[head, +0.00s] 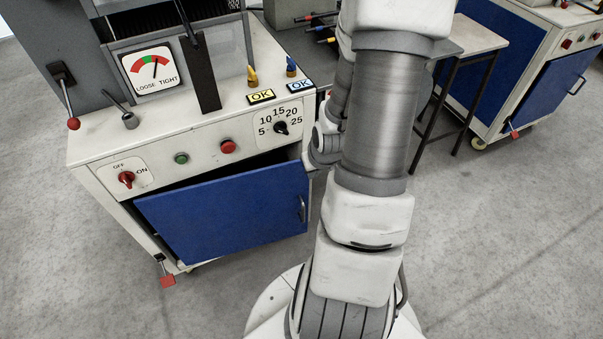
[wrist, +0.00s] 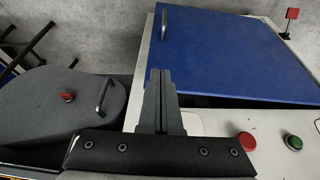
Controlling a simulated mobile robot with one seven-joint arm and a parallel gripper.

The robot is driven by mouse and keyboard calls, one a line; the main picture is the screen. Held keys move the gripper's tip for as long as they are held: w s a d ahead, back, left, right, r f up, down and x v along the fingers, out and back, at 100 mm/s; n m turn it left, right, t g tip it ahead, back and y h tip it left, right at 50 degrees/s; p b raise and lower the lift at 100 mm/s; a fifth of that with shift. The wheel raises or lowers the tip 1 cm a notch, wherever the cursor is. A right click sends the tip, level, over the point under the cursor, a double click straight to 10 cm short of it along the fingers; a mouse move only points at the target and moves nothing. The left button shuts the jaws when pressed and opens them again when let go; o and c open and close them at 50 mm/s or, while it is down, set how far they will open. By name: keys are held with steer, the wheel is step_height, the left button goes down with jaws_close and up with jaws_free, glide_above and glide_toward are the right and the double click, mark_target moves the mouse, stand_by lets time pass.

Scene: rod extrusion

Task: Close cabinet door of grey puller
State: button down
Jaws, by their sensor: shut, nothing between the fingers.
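The grey puller's cabinet (head: 95,155) stands at the left in the head view. Its blue door (head: 225,210) is ajar, with a dark gap between its top edge and the control panel. The door's handle (head: 302,209) is near its right edge. In the wrist view the picture is turned around: the blue door (wrist: 240,55) fills the upper right, with its handle (wrist: 163,22) at the upper left of the door. My gripper (wrist: 160,72) is shut and empty, its fingertips overlapping the door's near left corner in the picture. Whether they touch it is unclear. The gripper is hidden in the head view.
The control panel carries a red button (head: 228,147), a green button (head: 181,158) and knobs. A grey rounded body (wrist: 60,105) with a handle lies left in the wrist view. A small table (head: 480,38) and another blue-doored cabinet (head: 548,92) stand right. Front floor is clear.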

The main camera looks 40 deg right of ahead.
steer(key=w+d+f+b, duration=0.2)
steer(key=w+f+b, duration=0.3)
steer(key=w+f, duration=0.2)
steer(key=shift+d+f, duration=0.35)
steer(key=shift+f, duration=0.75)
steer(key=shift+w, duration=0.15)
